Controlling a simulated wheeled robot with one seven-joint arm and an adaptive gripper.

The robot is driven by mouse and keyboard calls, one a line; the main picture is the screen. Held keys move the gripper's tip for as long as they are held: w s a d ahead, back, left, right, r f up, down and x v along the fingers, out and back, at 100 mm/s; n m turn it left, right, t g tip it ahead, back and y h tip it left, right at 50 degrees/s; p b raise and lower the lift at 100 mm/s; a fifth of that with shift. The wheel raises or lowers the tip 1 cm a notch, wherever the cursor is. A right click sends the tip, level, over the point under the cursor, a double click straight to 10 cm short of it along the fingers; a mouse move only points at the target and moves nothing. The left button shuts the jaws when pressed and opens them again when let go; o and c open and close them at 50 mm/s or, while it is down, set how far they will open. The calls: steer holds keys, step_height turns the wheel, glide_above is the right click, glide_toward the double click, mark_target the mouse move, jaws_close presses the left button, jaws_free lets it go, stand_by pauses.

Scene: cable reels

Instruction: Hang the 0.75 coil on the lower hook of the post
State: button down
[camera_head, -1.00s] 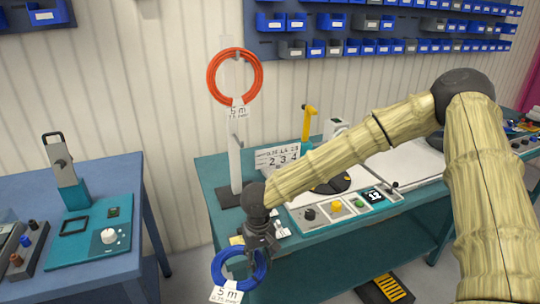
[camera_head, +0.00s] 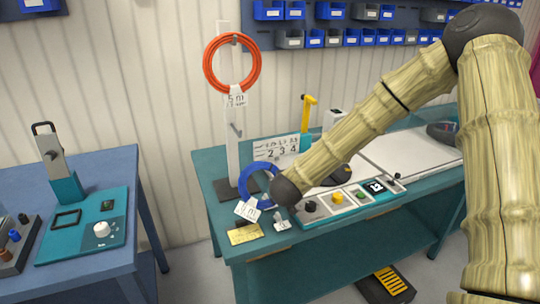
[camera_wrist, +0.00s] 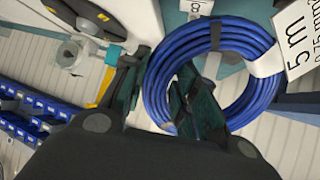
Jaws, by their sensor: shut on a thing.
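The blue coil (camera_head: 243,183) with a white tag (camera_head: 246,210) is in front of the post's lower part, above the teal bench. In the wrist view, my gripper (camera_wrist: 160,78) is shut on one side of the blue coil (camera_wrist: 264,95); its tag (camera_wrist: 298,38) reads 5 m and 0.75. In the head view my wrist hides most of the fingers. The white post (camera_head: 233,105) stands on a dark base. Its lower hook (camera_head: 236,130) is bare, above the coil. An orange coil (camera_head: 208,65) hangs on the upper hook.
The teal bench (camera_head: 290,248) holds a number card (camera_head: 275,149), a yellow-topped tool (camera_head: 307,112), a button panel (camera_head: 350,198) and a yellow plate (camera_head: 245,234). A blue table (camera_head: 125,170) with a device stands left. The space left of the post is clear.

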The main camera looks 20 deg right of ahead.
steer(key=w+r+t, duration=0.2)
steer(key=r, duration=0.1)
steer(key=r+n+t+b, duration=0.1)
steer(key=r, duration=0.1)
steer(key=shift+w+a+r+t, duration=0.15)
steer(key=shift+w+t, duration=0.25)
step_height(320, 180, up, 5)
steer(key=a+n+t+y+b, duration=0.1)
steer(key=a+n+t+y, duration=0.1)
steer(key=n+t+y, duration=0.1)
steer(key=w+f+y+b, duration=0.1)
steer(key=w, duration=1.2)
steer(key=shift+a+f+t, duration=0.3)
steer(key=shift+f, duration=0.1)
stand_by(0.4)
steer(key=shift+w, duration=0.15)
steer(key=c, duration=1)
jaws_free()
steer(key=shift+c, duration=0.2)
